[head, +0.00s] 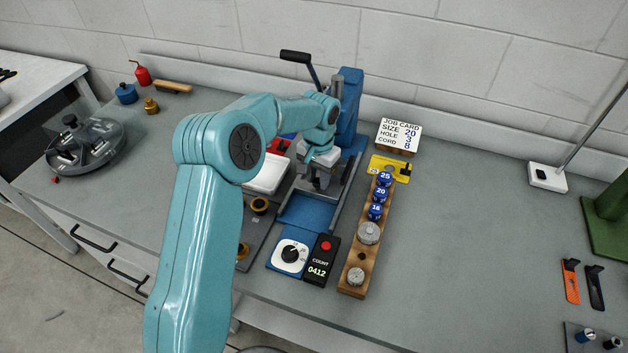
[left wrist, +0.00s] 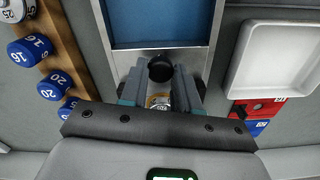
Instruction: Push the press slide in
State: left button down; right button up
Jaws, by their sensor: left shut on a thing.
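The blue press (head: 348,110) stands at the back of the bench, with its black-handled lever raised. A blue slide bed (head: 306,212) in a silver frame runs from it toward the front; it also shows at the top of the left wrist view (left wrist: 160,22). My left gripper (head: 318,182) is low over this track, in front of the press. In the left wrist view its fingers stand either side of a round black knob (left wrist: 160,68), which appears to be the slide's, and are shut on it. My arm and gripper hide most of the slide. My right gripper is not in view.
A wooden rack (head: 348,280) with blue numbered pieces stands right of the track. A white tray (head: 265,174) is on its left. A dial box (head: 289,255) and counter (head: 319,262) sit in front.

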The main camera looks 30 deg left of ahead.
pick_arm(q)
jog(key=shift+w, duration=0.3)
jog(key=c, duration=0.8)
grip_release()
jog(key=shift+s, duration=0.1)
jog(key=shift+r, duration=0.15)
notch_tip(320, 180, up, 16)
